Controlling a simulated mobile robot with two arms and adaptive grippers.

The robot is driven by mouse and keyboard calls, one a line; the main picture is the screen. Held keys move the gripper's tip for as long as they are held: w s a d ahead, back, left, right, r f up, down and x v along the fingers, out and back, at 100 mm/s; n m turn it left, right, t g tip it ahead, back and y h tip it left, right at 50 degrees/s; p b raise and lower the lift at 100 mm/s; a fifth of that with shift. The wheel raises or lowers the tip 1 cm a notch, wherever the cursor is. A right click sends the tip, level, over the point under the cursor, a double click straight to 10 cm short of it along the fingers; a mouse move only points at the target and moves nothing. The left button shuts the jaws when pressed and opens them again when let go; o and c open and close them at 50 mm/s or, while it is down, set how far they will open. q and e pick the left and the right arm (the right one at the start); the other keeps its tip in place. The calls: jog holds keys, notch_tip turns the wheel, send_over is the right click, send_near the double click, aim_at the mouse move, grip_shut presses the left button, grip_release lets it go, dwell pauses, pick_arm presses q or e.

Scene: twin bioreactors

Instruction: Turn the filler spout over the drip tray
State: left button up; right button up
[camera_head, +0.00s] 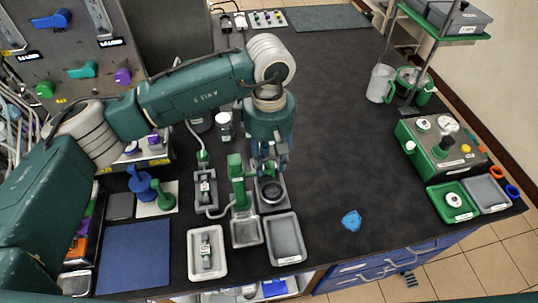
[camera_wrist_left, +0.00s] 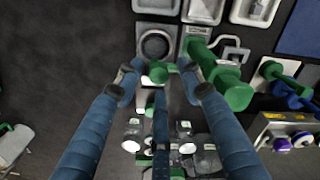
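The green filler (camera_head: 237,172) stands mid-table; its upright post (camera_wrist_left: 232,90) is right of my left gripper in the wrist view. My left gripper (camera_head: 270,162) points down beside the filler. In the wrist view its blue fingers (camera_wrist_left: 162,76) are spread around the spout end; contact cannot be told. A small grey tray (camera_head: 246,236), possibly the drip tray, lies in front of the filler. A dark round dish (camera_head: 271,204) on a square base is to the filler's right. My right gripper is out of view.
A larger grey tray (camera_head: 285,250) and a white tray (camera_head: 207,271) flank the small tray. A blue valve-like piece (camera_head: 141,184) stands left. A blue piece (camera_head: 351,220) lies right on clear bench. A green control box (camera_head: 437,150) stands far right.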

pick_arm(q)
jog(key=shift+f, duration=0.15)
grip_shut()
jog(key=shift+w, duration=0.1)
